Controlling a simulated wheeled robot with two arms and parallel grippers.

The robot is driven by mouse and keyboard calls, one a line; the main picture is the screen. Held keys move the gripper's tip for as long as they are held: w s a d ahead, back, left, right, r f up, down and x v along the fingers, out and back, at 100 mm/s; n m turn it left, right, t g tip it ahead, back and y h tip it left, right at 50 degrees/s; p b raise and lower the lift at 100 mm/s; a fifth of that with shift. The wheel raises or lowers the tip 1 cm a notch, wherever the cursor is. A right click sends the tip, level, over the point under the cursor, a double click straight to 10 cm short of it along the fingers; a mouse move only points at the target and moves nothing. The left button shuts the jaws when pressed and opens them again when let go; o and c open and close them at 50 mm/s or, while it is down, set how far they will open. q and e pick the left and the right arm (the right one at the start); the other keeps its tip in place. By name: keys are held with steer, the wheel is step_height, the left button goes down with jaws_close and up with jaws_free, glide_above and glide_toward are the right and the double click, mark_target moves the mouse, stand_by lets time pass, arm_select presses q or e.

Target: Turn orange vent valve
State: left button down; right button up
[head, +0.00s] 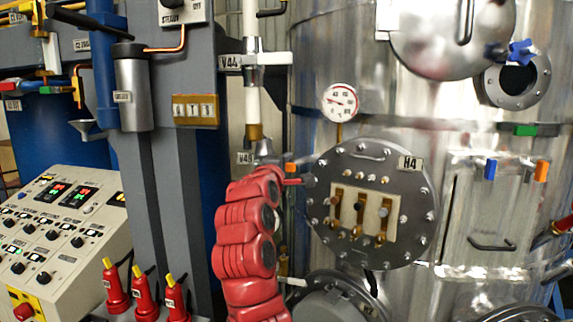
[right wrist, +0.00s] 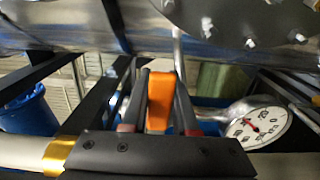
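The orange vent valve (right wrist: 160,101) shows in the right wrist view as an upright orange handle between my right gripper's fingers (right wrist: 162,97). The fingers lie close along both sides of it, with little gap at the tips, and seem shut on it. In the head view only a small orange piece (head: 291,168) shows beside the gripper (head: 291,181), left of the round flange marked H4 (head: 330,240). My red right arm rises from below and hides the pipework behind it. My left gripper is not in view.
A pressure gauge (head: 341,101) sits above the flange; a gauge (right wrist: 257,124) also stands right of the fingers in the wrist view. A control panel (head: 62,235) and red-bodied parts (head: 146,292) stand at left.

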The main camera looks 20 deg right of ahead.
jaws_close()
steer(key=shift+f, duration=0.1)
stand_by(0.9)
